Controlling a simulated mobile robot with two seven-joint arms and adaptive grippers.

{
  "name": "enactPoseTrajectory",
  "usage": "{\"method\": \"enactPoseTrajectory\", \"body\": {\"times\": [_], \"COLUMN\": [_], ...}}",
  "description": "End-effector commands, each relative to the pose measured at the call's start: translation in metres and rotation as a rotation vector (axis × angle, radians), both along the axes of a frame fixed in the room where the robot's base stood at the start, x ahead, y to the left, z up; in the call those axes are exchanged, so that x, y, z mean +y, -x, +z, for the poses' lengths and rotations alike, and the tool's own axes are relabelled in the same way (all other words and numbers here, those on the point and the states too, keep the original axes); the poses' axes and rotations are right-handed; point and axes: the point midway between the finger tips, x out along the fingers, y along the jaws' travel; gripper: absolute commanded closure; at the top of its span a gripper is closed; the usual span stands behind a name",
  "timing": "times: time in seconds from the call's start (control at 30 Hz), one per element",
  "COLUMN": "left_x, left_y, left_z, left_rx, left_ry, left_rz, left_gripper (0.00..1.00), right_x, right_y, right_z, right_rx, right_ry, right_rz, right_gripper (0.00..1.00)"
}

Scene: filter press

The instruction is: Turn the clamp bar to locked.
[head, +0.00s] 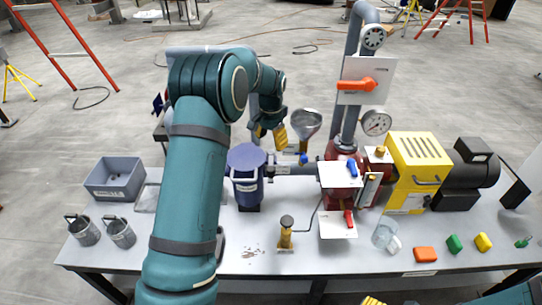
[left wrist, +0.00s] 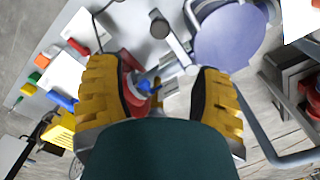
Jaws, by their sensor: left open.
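The dark blue filter vessel (head: 246,188) stands on the table right of my left forearm, its round lid (left wrist: 232,38) seen from above in the left wrist view. A pale grey bar (left wrist: 178,42) beside the lid looks like the clamp bar; I cannot tell whether it is locked. My left gripper (head: 272,132) is open above and behind the vessel, its yellow fingers spread and empty (left wrist: 160,100). A blue valve handle (left wrist: 146,86) on a pipe shows below, between the fingers. Yellow finger pads at the bottom edge of the head view look like my right gripper (head: 373,301), mostly cut off.
A panel with an orange handle (head: 368,85) is behind. A yellow machine (head: 418,165), a grey bin (head: 115,178) and metal cups (head: 121,233) occupy the table.

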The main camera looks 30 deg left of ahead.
Motion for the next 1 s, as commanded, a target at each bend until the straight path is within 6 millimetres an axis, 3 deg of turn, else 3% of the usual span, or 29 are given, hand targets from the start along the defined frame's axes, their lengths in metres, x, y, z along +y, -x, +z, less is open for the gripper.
{"method": "enactPoseTrajectory", "body": {"times": [0.17, 0.7, 1.0], "left_x": [0.001, 0.001, 0.001], "left_y": [0.001, 0.001, 0.0], "left_z": [-0.013, -0.112, -0.135], "left_rx": [0.007, 0.006, 0.002], "left_ry": [-0.002, 0.0, -0.001], "left_rz": [-0.001, 0.001, 0.0], "left_gripper": [0.34, 0.34, 0.34], "right_x": [0.0, 0.0, 0.0], "right_y": [0.0, 0.0, 0.0], "right_z": [0.0, 0.002, 0.002], "right_rx": [0.0, 0.0, 0.0], "right_ry": [0.0, 0.0, 0.0], "right_rz": [-0.001, 0.0, 0.0], "right_gripper": [0.0, 0.0, 0.0]}}
